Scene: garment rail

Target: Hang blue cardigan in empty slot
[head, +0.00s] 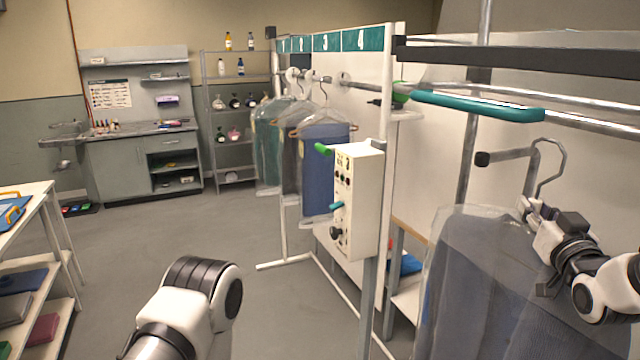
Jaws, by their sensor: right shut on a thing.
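A dark blue garment in a clear cover (490,285), which looks like the blue cardigan, hangs at the lower right. Its hanger hook (562,160) rises above it and is apart from the teal-ended rail. My right gripper (530,208) is shut at the hanger's neck, just above the garment's shoulders. No garment hangs under sign 4. My left gripper is out of view.
A white control box (357,200) on a post stands between the hanging garments and the held one. A teal-covered bar (480,105) and a dark beam (520,58) cross above the held garment. A shelved table (30,200) stands at left. The middle floor is clear.

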